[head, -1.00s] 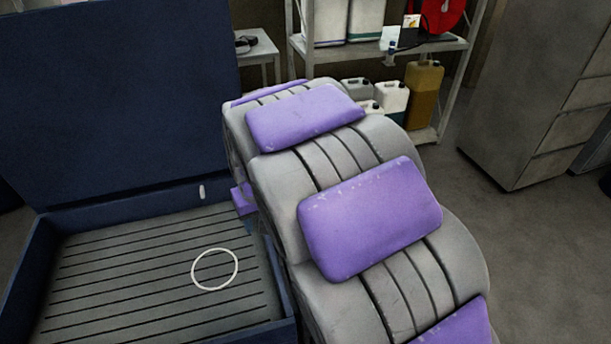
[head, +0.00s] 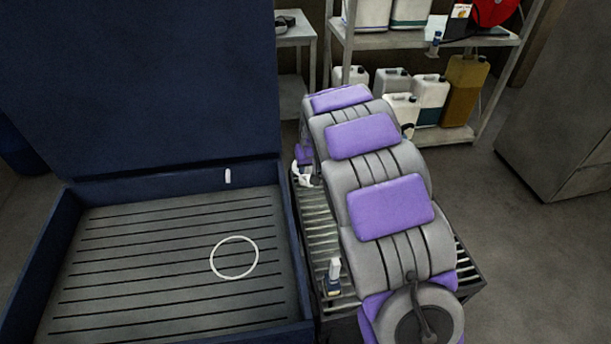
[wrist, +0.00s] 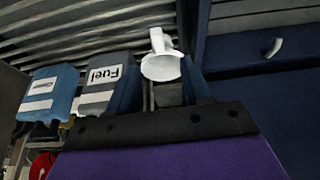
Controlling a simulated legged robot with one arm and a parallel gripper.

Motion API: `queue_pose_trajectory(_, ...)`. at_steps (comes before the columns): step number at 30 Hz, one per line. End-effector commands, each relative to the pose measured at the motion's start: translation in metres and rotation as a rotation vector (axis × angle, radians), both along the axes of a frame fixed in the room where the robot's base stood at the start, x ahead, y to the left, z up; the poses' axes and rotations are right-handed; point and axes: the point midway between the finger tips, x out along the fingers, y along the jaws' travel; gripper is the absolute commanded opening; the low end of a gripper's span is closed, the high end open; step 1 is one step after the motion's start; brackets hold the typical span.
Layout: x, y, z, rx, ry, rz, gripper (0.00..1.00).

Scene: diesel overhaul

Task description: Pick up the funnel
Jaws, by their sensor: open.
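The white funnel (wrist: 163,66) shows in the wrist view, its round mouth facing the camera, just beyond the dark front edge of my gripper (wrist: 160,124). A gap seems to lie between them, and nothing is seen held. In the head view a small white shape, likely the funnel (head: 302,176), lies at the left edge of the slatted bench, beside the far end of my arm.
A small bottle (head: 334,277) stands on the slatted bench (head: 322,232). A large blue lidded box (head: 300,250) stands open at left, a white ring (head: 234,258) inside. Shelves with jugs (head: 430,98) stand behind.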

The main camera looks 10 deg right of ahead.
Motion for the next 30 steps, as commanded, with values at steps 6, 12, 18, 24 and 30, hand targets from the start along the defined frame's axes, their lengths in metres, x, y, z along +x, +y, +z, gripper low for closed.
queue_pose_trajectory(6,0.015,-0.008,-0.045,0.007,0.006,-0.002,0.49)
queue_pose_trajectory(12,0.028,-0.007,-0.073,0.007,0.001,-0.003,0.49)
queue_pose_trajectory(18,0.032,0.0,-0.082,0.002,-0.001,-0.002,0.49)
queue_pose_trajectory(24,0.038,0.005,-0.111,0.003,0.003,-0.001,0.49)
queue_pose_trajectory(30,0.046,0.001,-0.127,0.007,0.003,-0.003,0.49)
